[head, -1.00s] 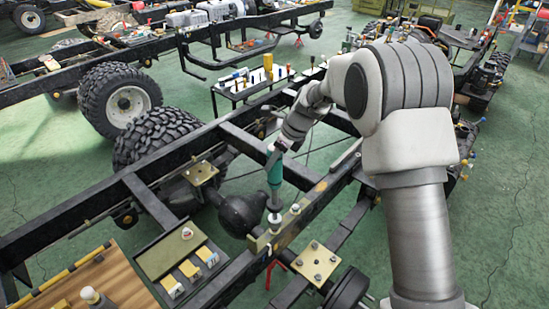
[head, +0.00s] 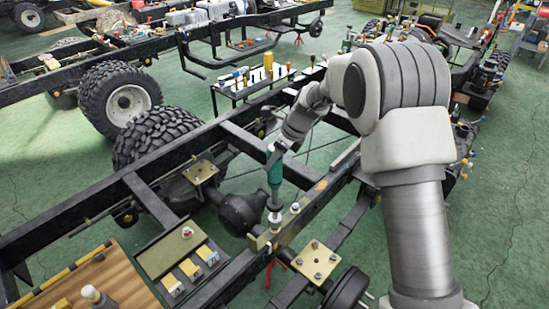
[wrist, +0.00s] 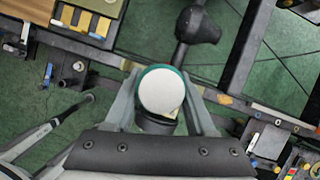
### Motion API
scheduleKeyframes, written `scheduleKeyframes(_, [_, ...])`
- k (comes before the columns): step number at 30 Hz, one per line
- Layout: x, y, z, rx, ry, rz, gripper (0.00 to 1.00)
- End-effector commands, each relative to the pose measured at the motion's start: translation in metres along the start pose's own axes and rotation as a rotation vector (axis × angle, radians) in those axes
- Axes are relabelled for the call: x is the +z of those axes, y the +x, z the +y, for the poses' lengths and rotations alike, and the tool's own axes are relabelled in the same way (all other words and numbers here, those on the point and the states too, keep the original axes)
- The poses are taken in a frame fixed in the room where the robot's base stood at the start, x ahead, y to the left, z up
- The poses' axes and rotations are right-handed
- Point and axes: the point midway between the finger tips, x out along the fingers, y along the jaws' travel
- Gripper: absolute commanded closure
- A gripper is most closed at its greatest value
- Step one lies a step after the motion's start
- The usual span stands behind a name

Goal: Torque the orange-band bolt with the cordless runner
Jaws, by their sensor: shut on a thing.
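My gripper (head: 277,151) is shut on the cordless runner (head: 274,172), a teal tool held upright over the near chassis rail. In the wrist view the runner (wrist: 165,92) shows its round white end with a teal rim between the two fingers. Its dark nose and silver lower end point down at the brass-coloured bracket (head: 259,243) on the rail. The bolt under the nose is hidden, so I cannot tell its band colour or whether the nose is seated. Another bolt (head: 295,208) stands just right of the runner.
A tray (head: 158,262) with yellow blocks and a wooden board (head: 128,285) lie at lower left. A plate with bolts (head: 318,262) sits right of the rail. A black axle housing (head: 238,212) is left of the runner. A tool rack (head: 236,90) stands behind.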

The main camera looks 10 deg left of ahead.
Motion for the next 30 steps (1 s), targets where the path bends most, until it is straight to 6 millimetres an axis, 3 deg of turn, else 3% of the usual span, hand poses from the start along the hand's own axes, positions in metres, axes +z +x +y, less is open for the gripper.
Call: scheduleKeyframes(30, [-0.003,0.0085,-0.0005,-0.003,0.0,-0.003,1.0])
